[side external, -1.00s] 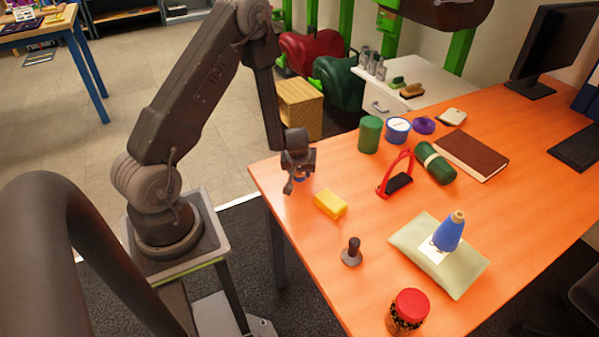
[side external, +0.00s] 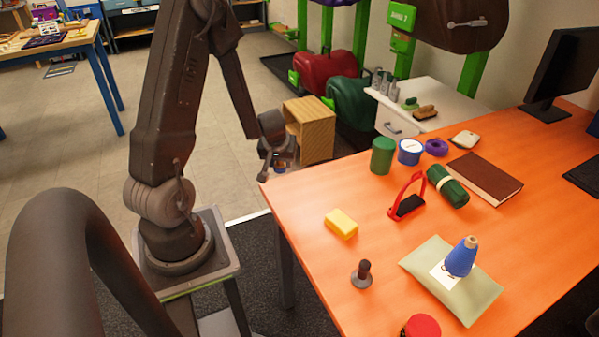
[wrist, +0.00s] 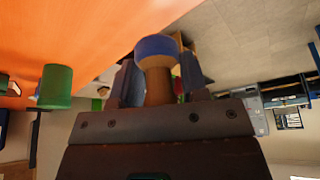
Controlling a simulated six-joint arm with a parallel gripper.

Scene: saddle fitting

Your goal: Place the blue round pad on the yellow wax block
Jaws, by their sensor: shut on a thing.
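The yellow wax block (side external: 341,224) lies on the orange table near its left edge in the side view. My gripper (side external: 277,164) is up at the table's far left corner, behind and to the left of the block and apart from it. In the wrist view my gripper (wrist: 160,78) is shut on the tan handle of the blue round pad (wrist: 155,45). The blue pad sticks out beyond the fingertips. I cannot make out the wax block in the wrist view.
A dark stamp-like tool (side external: 362,275) stands in front of the block. A red-framed stirrup (side external: 409,200), green can (side external: 383,156), green roll (side external: 447,187) and pillow with a blue cone (side external: 461,256) lie to the right. Table around the block is clear.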

